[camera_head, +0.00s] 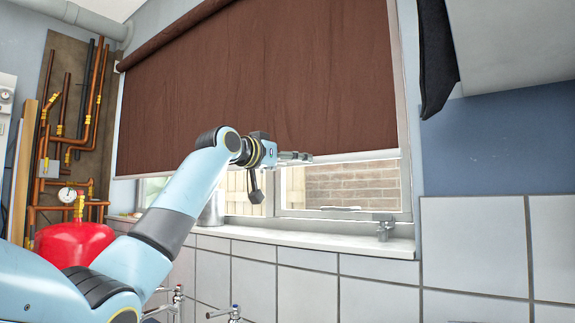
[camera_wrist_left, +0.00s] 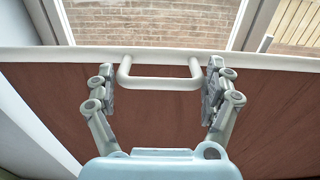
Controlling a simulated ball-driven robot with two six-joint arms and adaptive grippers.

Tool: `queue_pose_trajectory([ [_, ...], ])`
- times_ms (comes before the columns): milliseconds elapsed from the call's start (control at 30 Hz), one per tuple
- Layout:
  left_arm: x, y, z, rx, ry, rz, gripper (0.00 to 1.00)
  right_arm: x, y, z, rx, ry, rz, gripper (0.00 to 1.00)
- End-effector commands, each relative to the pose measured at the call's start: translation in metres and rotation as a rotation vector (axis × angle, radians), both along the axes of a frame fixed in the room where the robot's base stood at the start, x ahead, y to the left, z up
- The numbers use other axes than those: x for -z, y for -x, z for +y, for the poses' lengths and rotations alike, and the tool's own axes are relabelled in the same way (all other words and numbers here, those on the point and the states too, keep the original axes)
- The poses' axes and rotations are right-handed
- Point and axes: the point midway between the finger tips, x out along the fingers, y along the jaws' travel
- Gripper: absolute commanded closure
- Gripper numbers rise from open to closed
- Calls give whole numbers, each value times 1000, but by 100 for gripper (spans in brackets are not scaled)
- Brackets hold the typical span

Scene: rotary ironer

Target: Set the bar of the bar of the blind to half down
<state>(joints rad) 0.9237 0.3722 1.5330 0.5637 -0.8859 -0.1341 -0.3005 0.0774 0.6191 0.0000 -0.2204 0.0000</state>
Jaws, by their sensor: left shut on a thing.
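The brown blind (camera_head: 270,75) hangs over the upper, larger part of the window, with bare glass below it. Its white bar (camera_head: 362,155) runs along the lower edge. In the left wrist view, where the picture is upside down, the bar (camera_wrist_left: 75,54) carries a white U-shaped handle (camera_wrist_left: 160,84). My left gripper (camera_head: 304,157) is at the bar; its two fingers (camera_wrist_left: 161,72) stand at either end of the handle and are shut on it. The handle is hidden or too small to make out in the head view. My right gripper is not in view.
The window sill (camera_head: 300,240) lies below, with a metal canister (camera_head: 212,210) at its left. Copper pipes (camera_head: 85,110) and a red tank (camera_head: 75,243) are at the left. A dark cloth (camera_head: 436,55) hangs at the upper right. Taps (camera_head: 235,313) show below the sill.

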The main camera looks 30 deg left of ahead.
Motion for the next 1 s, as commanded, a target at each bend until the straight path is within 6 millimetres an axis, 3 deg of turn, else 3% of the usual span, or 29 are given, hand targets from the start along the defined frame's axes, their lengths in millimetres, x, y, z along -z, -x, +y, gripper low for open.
queue_pose_trajectory([
  [33,-34,1,0,0,4,-11,72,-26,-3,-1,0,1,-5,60],
  [100,-58,1,0,0,4,-11,72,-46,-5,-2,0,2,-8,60],
  [300,-123,1,0,0,4,-9,72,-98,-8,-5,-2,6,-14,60],
  [500,-176,1,0,0,4,-8,72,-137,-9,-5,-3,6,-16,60],
  [700,-210,0,0,-1,4,-8,72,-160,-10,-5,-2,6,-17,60],
  [1000,-227,0,0,-1,3,-7,72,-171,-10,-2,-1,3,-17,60],
])
